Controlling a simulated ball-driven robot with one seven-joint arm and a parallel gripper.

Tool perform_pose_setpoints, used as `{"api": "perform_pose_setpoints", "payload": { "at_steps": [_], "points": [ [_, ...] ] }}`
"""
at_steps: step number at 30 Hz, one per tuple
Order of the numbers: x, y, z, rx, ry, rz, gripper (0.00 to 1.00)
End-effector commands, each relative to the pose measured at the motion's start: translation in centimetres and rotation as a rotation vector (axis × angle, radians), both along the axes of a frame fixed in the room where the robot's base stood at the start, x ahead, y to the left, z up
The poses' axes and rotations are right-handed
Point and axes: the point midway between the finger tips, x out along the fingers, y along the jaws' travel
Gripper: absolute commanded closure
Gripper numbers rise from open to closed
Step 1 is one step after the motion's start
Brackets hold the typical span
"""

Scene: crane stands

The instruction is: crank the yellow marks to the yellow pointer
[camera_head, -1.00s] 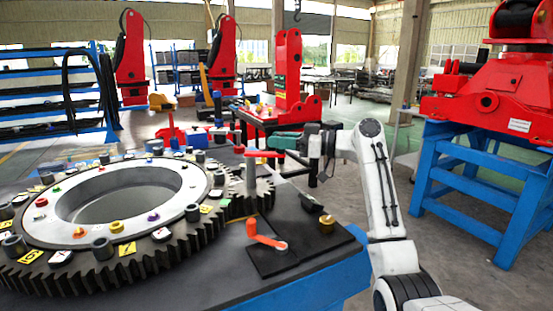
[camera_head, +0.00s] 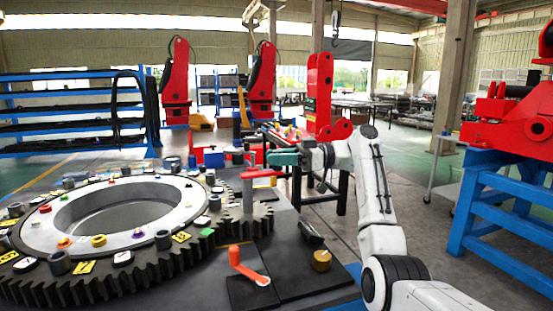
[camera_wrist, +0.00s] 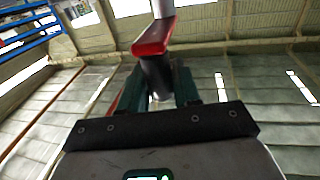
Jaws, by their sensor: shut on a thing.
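A large dark toothed ring gear (camera_head: 110,285) lies on the bench, with number tiles and coloured knobs around its pale inner ring (camera_head: 165,200). A yellow knob (camera_head: 99,241) and yellow tiles (camera_head: 181,237) show on its near side. I cannot make out which piece is the yellow pointer. A red crank arm (camera_head: 262,174) sits on a grey post (camera_head: 247,195) right of the gear. My gripper (camera_head: 272,158) has teal fingers shut on the crank's handle. In the wrist view, the dark handle (camera_wrist: 156,78) stands between my fingers below the red crank arm (camera_wrist: 152,38).
A blue stand (camera_head: 480,215) with red machinery is at right. Red cranes and blue shelves stand behind.

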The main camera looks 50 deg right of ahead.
Motion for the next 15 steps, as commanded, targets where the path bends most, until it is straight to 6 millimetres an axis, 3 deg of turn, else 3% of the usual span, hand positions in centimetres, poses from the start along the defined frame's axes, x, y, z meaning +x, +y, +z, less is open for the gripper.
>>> {"api": "perform_pose_setpoints", "payload": {
  "at_steps": [9,10,15],
  "points": [
    [0.08,-0.11,-0.08,0.001,0.002,-0.005,1.0],
    [0.08,-0.1,-0.08,0.001,0.002,-0.005,0.67],
    [0.07,-0.05,-0.08,0.001,0.002,-0.003,0.51]
  ]
}}
